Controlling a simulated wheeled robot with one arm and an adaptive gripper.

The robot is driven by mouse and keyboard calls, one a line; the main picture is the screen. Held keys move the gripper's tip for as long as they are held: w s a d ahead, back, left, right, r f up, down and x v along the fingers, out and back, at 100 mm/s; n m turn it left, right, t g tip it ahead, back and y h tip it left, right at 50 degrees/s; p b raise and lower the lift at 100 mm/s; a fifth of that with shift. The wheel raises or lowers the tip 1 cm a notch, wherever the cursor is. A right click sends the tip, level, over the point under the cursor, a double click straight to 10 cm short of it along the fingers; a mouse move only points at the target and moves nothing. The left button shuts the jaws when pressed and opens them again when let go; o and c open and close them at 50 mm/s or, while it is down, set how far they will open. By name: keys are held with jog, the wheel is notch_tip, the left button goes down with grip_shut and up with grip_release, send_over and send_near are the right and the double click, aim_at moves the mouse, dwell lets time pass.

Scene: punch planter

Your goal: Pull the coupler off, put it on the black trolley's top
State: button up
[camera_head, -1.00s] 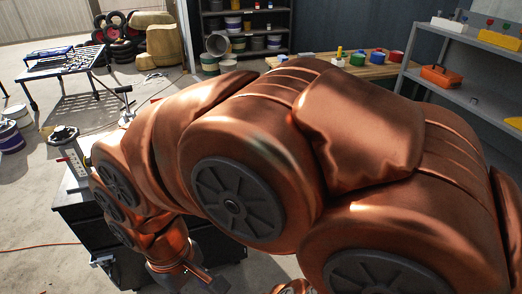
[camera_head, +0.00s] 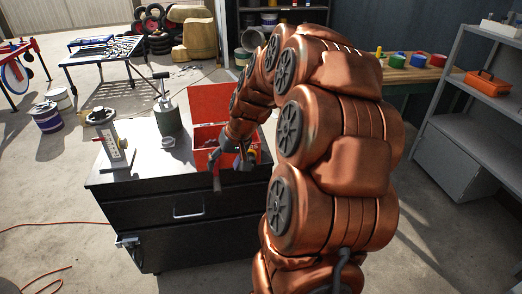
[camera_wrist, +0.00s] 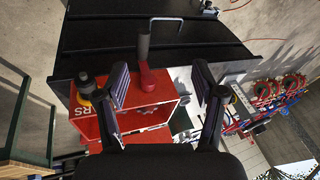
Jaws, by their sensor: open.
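In the wrist view my gripper (camera_wrist: 162,82) is open, with its two dark fingers apart. Between and beyond them is a red piece (camera_wrist: 148,78) joined to a grey tube (camera_wrist: 144,48); it may be the coupler, but I cannot tell for sure. I see no contact with the fingers. In the head view my gripper (camera_head: 226,166) is over the front of the black trolley (camera_head: 125,189), by the open red toolbox (camera_head: 208,104). The arm partly hides the box, which also shows below the fingers in the wrist view (camera_wrist: 176,89).
On the trolley top stand a gauge-like device (camera_head: 113,140), a dark green canister (camera_head: 167,117) and a small pale ring (camera_head: 168,142). A black part with a yellow band (camera_wrist: 87,86) is beside the left finger. Grey shelving (camera_head: 470,130) stands at right.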

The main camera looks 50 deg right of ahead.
aim_at(253, 159)
jog(key=d+f+m+t+h, duration=0.2)
jog(key=d+f+m, duration=0.1)
jog(key=d, duration=1.2)
jog(key=shift+s+p+x, duration=0.15)
jog(key=shift+p+x, duration=0.15)
jog(key=shift+x, duration=1.6)
jog(key=shift+s+p+x, duration=0.1)
jog(key=shift+p+x, duration=0.2)
jog(key=shift+x, duration=1.6)
jog(key=shift+a+f, duration=0.1)
jog(key=shift+a, duration=0.05)
grip_shut()
